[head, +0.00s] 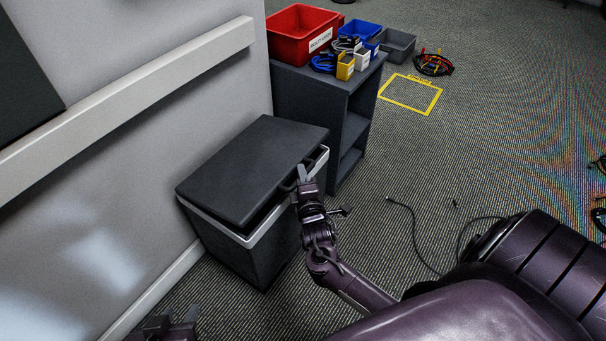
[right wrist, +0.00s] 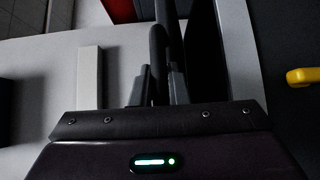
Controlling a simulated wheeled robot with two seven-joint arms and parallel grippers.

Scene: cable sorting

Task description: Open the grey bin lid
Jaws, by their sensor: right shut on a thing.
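The grey bin (head: 250,255) is a dark box with a light rim, standing against the wall in the head view. Its dark grey lid (head: 245,165) lies over the top, its front edge slightly above the rim with a dark gap at the right. My right gripper (head: 304,172) is at the lid's front right edge. In the right wrist view my right gripper (right wrist: 158,88) has its fingers shut on the lid's dark handle bar (right wrist: 158,50). My left gripper (head: 172,326) is low at the bottom left edge, partly cut off, away from the bin.
A dark shelf unit (head: 343,125) stands right behind the bin, with a red bin (head: 290,45) and small coloured boxes on top. A wall rail (head: 130,85) runs above the bin. Loose cables (head: 412,225) lie on the carpet to the right. A yellow floor square (head: 432,104) is further back.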

